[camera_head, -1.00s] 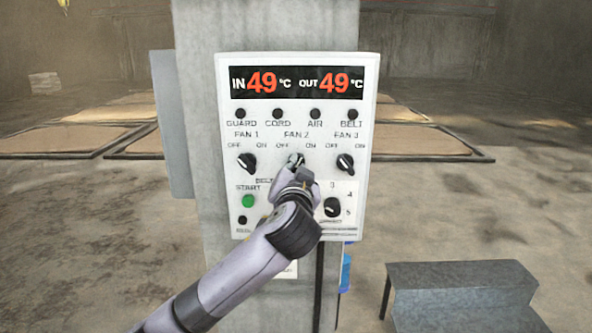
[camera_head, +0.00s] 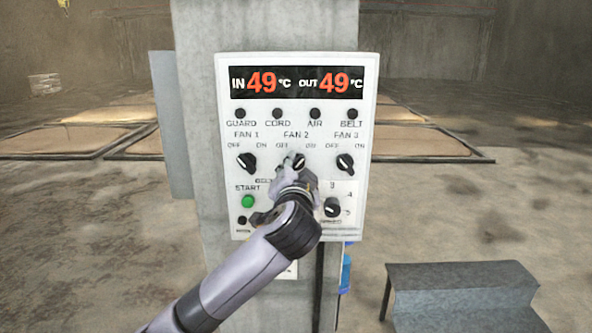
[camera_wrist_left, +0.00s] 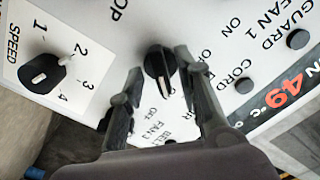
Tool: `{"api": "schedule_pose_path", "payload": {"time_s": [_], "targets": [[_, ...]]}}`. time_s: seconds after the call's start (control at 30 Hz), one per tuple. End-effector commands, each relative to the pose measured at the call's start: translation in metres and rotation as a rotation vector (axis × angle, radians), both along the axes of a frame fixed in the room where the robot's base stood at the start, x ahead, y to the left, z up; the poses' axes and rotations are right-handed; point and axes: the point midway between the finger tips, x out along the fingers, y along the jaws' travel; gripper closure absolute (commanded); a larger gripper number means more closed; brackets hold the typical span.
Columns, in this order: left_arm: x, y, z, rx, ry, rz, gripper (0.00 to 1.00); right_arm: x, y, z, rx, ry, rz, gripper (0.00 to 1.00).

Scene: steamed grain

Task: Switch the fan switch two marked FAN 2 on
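The FAN 2 knob (camera_head: 299,161), black with a white mark, sits mid-panel below its OFF and ON labels. My left gripper (camera_head: 289,163) is in front of it, and its fingertips overlap the knob's left side. In the left wrist view the knob (camera_wrist_left: 158,64) shows between the two spread fingers of my left gripper (camera_wrist_left: 160,80). The fingers are open, with the right one very near the knob; touch cannot be told. My right gripper is not in view.
The white control panel (camera_head: 369,100) is on a grey pillar (camera_head: 190,30). The FAN 1 knob (camera_head: 246,163), FAN 3 knob (camera_head: 345,164), green START button (camera_head: 247,201) and speed dial (camera_head: 332,207) surround the gripper. A grey metal step (camera_head: 460,280) stands at lower right.

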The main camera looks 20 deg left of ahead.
Motion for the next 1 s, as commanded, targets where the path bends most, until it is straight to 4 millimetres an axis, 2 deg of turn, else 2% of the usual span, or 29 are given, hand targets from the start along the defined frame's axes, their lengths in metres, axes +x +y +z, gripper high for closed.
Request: {"api": "schedule_pose_path", "payload": {"time_s": [0.23,0.33,0.8,1.0], "targets": [[-0.001,0.0,0.0,-0.001,-0.001,-0.001,0.68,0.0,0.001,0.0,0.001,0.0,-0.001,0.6],[-0.009,-0.003,0.0,-0.001,0.0,-0.001,0.68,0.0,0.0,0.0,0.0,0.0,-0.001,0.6],[-0.096,-0.029,0.0,-0.002,-0.001,-0.003,0.68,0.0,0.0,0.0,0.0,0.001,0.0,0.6],[-0.113,-0.033,0.0,-0.001,0.0,0.0,0.68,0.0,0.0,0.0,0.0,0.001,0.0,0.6]]}}
